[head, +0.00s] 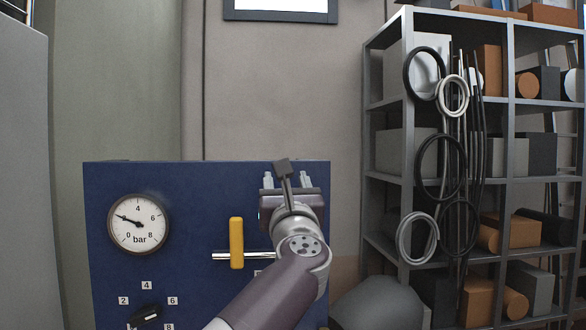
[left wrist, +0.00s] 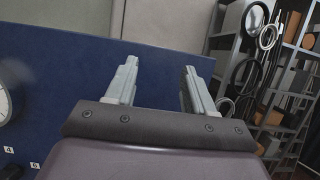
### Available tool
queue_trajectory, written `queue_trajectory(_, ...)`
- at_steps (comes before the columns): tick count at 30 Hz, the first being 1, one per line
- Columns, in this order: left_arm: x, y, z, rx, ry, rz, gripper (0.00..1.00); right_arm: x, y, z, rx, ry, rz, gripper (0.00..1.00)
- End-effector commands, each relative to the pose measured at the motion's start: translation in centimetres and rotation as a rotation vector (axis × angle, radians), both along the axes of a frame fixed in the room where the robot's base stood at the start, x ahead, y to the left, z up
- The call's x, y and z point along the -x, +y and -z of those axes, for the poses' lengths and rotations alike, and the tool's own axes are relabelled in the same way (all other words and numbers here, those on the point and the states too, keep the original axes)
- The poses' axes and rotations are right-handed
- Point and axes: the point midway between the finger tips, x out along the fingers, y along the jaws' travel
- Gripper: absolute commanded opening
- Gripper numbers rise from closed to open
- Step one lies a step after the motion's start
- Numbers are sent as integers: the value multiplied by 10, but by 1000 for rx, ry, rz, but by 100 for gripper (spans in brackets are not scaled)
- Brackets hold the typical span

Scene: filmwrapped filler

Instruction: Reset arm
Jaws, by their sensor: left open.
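My left gripper (head: 286,178) is in front of the upper right part of a blue panel (head: 200,185) in the head view. Its two fingers point up and stand apart with nothing between them. In the left wrist view the same open gripper (left wrist: 159,70) shows against the blue panel (left wrist: 65,60), fingers reaching near its top edge. I cannot tell the exact gap between fingers and panel. My left arm covers the panel's lower right part. My right gripper is in neither view.
The panel carries a round bar gauge (head: 138,224), a yellow handle (head: 236,243) on a metal pipe and a black knob (head: 145,315) among number labels. A grey shelf (head: 430,180) with boxes and hanging cables stands right.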

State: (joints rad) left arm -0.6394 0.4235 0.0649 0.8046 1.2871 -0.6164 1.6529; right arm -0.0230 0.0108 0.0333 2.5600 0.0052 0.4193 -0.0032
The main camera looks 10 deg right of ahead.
Motion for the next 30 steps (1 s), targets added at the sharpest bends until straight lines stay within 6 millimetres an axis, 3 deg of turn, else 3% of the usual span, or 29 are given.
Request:
queue_trajectory(5,6,-12,-8,1,0,0,53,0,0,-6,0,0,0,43)
queue_trajectory(15,7,-12,-8,-12,0,-6,53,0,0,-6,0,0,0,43)
queue_trajectory(17,7,-15,-8,-77,0,-15,53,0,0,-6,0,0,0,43)
queue_trajectory(19,5,-37,-1,-328,-20,-20,53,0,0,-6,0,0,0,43)
queue_trajectory(22,-3,-85,65,-880,-27,10,53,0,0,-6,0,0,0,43)
queue_trajectory(24,-5,-98,127,-1284,-43,51,53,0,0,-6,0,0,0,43)
queue_trajectory(26,-3,-95,182,-1586,-57,107,53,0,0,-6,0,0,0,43)
queue_trajectory(30,18,-56,303,-2148,-99,311,53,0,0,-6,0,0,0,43)
